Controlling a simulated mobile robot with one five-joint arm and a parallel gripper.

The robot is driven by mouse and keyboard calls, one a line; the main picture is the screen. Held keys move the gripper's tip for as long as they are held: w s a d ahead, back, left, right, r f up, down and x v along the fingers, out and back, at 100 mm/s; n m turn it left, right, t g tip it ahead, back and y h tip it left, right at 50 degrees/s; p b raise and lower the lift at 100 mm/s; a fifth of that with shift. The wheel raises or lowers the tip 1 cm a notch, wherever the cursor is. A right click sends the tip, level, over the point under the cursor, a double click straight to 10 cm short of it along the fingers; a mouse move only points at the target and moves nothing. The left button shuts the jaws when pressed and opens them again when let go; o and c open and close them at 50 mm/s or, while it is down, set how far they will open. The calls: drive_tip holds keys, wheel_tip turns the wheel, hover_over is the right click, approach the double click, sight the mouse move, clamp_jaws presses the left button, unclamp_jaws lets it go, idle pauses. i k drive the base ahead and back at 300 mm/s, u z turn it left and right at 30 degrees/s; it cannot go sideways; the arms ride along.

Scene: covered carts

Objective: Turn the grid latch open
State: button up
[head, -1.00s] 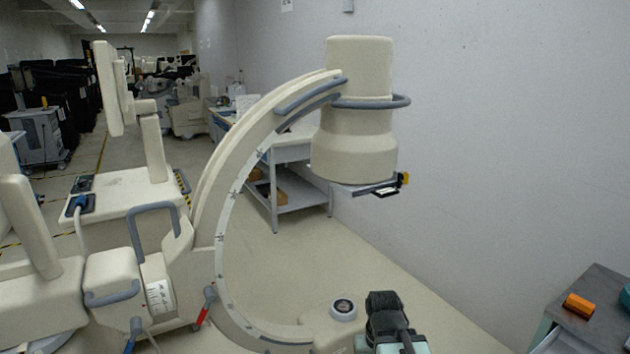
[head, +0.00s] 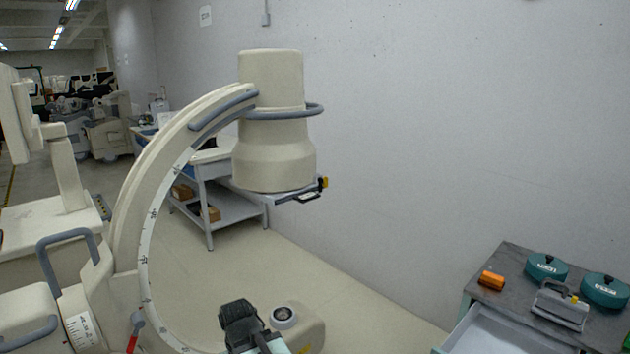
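The cream detector housing (head: 273,120) hangs at the top end of the C-arm. A flat grid plate (head: 300,195) sticks out under its lower face. A small yellow and black piece, which looks like the grid latch (head: 323,183), sits at the plate's right end. It is too small to tell how it is turned. My gripper (head: 238,314) is dark and low in the picture, well below the latch and apart from it, in front of the C-arm's lower end. Its fingers cannot be made out.
The curved C-arm (head: 144,225) stands at left. A grey-topped cart (head: 520,262) at right has an open drawer (head: 485,335), an orange block (head: 491,281), teal round cases (head: 546,267) and a grey handled piece (head: 560,306). The wall lies behind. Floor between is clear.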

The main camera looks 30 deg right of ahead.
sight(324, 180)
drive_tip(key=i, duration=0.9)
drive_tip(key=z, duration=0.05)
